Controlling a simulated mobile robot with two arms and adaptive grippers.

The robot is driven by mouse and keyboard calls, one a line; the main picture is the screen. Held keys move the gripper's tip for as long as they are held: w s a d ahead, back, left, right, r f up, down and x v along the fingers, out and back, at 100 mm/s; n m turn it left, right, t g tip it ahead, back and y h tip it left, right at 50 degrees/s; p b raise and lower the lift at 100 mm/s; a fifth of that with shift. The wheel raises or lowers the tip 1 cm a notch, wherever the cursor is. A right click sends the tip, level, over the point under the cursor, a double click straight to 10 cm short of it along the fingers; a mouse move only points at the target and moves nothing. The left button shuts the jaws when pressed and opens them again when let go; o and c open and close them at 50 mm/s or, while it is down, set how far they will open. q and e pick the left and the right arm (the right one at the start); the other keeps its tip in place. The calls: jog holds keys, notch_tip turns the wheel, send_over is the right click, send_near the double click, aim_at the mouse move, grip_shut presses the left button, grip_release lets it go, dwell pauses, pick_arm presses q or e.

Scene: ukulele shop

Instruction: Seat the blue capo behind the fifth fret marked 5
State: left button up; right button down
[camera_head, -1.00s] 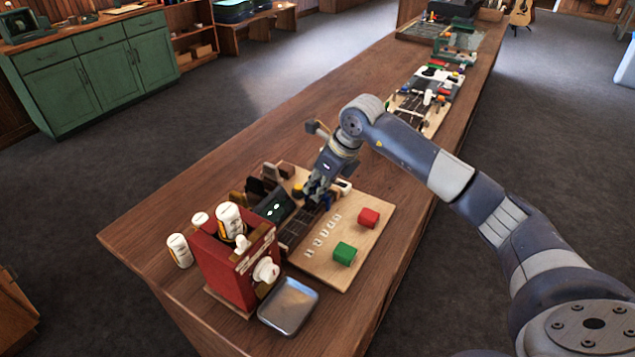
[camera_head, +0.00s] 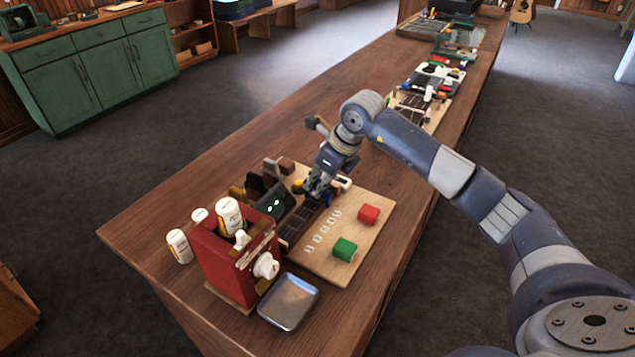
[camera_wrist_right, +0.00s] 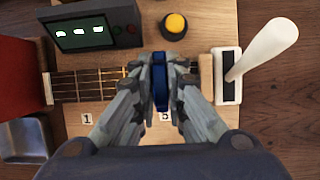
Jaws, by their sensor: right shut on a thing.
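My right gripper (camera_wrist_right: 160,105) is shut on the blue capo (camera_wrist_right: 160,80), which stands upright between the fingers. In the wrist view the capo is over the dark fretboard (camera_wrist_right: 90,85), just above the label 5 (camera_wrist_right: 165,116). I cannot tell whether it touches the strings. The label 1 (camera_wrist_right: 87,118) shows to the left; the labels between are hidden by the finger. In the head view my right gripper (camera_head: 314,190) is low over the far end of the fretboard, and a bit of the capo (camera_head: 328,199) shows beside it. My left gripper is not in view.
On the board (camera_head: 330,260) lie a red block (camera_head: 368,215) and a green block (camera_head: 344,250). A tuner with a lit display (camera_wrist_right: 90,32) and a yellow button (camera_wrist_right: 175,24) stand beside the neck. A white lever (camera_wrist_right: 265,50) is to the right. A red stand (camera_head: 235,265) and metal tray (camera_head: 288,302) are nearby.

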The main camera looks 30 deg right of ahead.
aim_at(326, 189)
dwell(0.5)
jog(key=shift+f+b, duration=0.6)
jog(key=shift+b, duration=0.05)
jog(key=c, duration=1.9)
grip_release()
jog(key=shift+p+v, duration=1.5)
jog(key=shift+v, duration=1.45)
jog(key=p+v, duration=0.2)
jog(key=v, duration=0.3)
jog(key=shift+r, duration=0.1)
